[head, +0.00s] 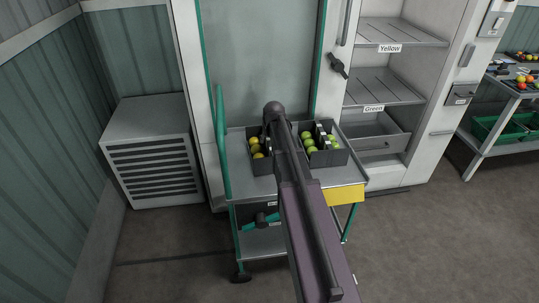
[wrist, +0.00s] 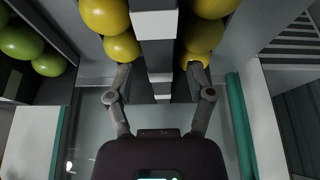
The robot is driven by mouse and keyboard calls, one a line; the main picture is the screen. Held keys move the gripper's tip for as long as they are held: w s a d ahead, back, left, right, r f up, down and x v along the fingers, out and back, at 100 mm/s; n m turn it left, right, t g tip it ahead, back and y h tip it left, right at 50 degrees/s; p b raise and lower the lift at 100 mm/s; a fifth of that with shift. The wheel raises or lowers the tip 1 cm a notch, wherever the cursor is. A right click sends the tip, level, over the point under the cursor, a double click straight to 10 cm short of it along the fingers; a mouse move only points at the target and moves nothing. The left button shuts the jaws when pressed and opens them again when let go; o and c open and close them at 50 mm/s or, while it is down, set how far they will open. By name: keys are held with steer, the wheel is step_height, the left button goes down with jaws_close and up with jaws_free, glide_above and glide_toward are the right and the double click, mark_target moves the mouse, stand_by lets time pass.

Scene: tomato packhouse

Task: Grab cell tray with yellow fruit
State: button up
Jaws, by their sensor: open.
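The cell tray with yellow fruit (head: 258,168) is a dark box on the left of the trolley top, partly hidden behind my arm. In the wrist view, yellow fruit (wrist: 121,47) lies on both sides of its black and white central divider (wrist: 160,62). My gripper (wrist: 157,72) is open, with one finger on each side of this divider, close to the yellow fruit. I cannot tell whether the fingers touch it. In the head view my arm hides the gripper. A second tray with green fruit (head: 343,158) stands to the right on the trolley.
The trolley (head: 341,174) has a teal handle (head: 221,130) on its left. Behind it at right are empty shelves labelled Yellow (head: 390,48) and Green (head: 374,108). A louvred grey unit (head: 150,120) stands at left. A table with produce (head: 500,88) is at far right.

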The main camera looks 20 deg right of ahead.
steer(key=shift+b+x, duration=1.15)
steer(key=shift+x, duration=0.45)
steer(key=shift+r, duration=0.1)
jaws_close()
